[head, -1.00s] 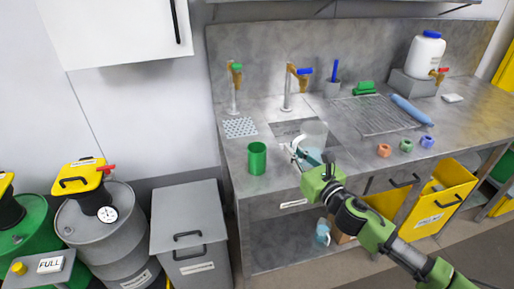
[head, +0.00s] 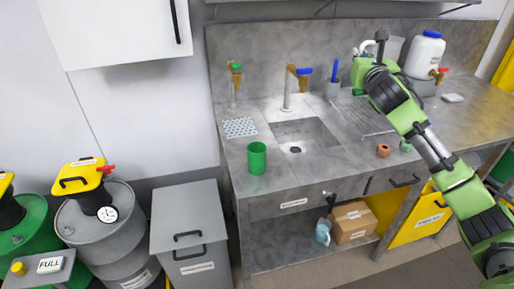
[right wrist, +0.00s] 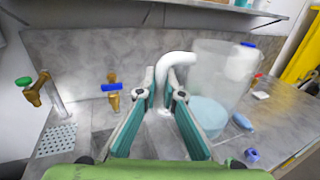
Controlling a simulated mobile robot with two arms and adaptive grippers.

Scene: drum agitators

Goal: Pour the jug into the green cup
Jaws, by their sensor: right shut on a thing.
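The green cup (head: 257,158) stands upright on the steel counter, left of the sink. My right gripper (head: 368,52) is raised over the back right of the counter, well to the right of the cup. It is shut on the white handle of the clear jug (head: 392,48), which is partly hidden behind the gripper in the head view. In the right wrist view the jug (right wrist: 218,85) looks roughly upright, with pale blue liquid in its bottom, and the handle lies between the fingers (right wrist: 160,98). My left gripper is not in view.
The sink (head: 300,135) lies between cup and arm, with a blue-handled tap (head: 300,75) behind it. A white canister (head: 425,52) stands close to the jug. An orange ring (head: 383,150) lies near the front edge. The counter around the cup is clear.

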